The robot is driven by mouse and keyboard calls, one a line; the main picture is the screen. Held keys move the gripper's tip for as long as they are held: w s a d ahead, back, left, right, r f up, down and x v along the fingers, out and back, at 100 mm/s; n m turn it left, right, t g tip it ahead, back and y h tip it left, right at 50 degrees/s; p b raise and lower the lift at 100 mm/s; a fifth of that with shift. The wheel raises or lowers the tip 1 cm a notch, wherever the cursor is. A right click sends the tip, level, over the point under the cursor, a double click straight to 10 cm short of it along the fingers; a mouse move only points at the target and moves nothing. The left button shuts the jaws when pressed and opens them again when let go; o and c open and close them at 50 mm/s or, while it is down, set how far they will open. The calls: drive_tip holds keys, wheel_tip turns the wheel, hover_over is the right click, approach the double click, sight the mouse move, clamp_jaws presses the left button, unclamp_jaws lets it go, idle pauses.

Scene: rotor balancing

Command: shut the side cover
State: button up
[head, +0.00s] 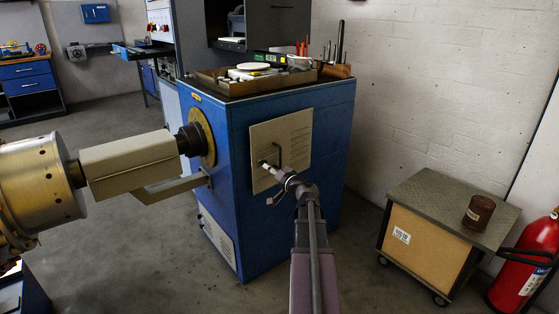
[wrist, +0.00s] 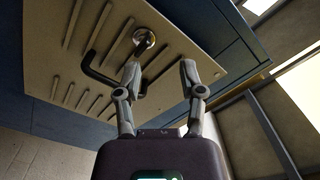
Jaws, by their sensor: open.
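The side cover (head: 293,133) is a beige panel with louvre slots on the side of a blue machine cabinet (head: 335,120). It lies close to the cabinet side; I cannot tell whether a small gap remains. It also fills the upper left of the wrist view (wrist: 115,25). A black bent handle (wrist: 94,72) and a round metal knob or lock (wrist: 144,38) show on it. My gripper (wrist: 160,70) is open in front of the cover. Its left finger is near the handle's end and overlaps it in view; contact is unclear. In the head view my gripper (head: 270,170) partly hides the handle.
A tray (head: 215,82) of tools sits on the cabinet top. A grey spindle housing (head: 130,163) and a brass rotor (head: 40,185) extend left. A wheeled box (head: 420,245) bearing a brown jar (head: 478,213) and a red extinguisher (head: 525,260) stand right. Floor between is clear.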

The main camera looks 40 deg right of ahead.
sight(280, 166)
drive_tip(key=s+d+n+y, duration=0.4)
drive_tip(key=s+d+n, duration=0.4)
drive_tip(key=d+n, duration=0.4)
drive_tip(key=shift+s+d+f+b, duration=0.15)
drive_tip(key=shift+f+b, duration=0.25)
drive_tip(key=shift+f, duration=0.05)
drive_tip(key=w, duration=0.4)
drive_tip(key=w+a, duration=0.1)
drive_tip(key=w, duration=0.4)
drive_tip(key=w+a, duration=0.1)
drive_tip(key=w, duration=0.3)
drive_tip(key=shift+w+a, duration=0.15)
drive_tip(key=shift+w, duration=0.2)
clamp_jaws()
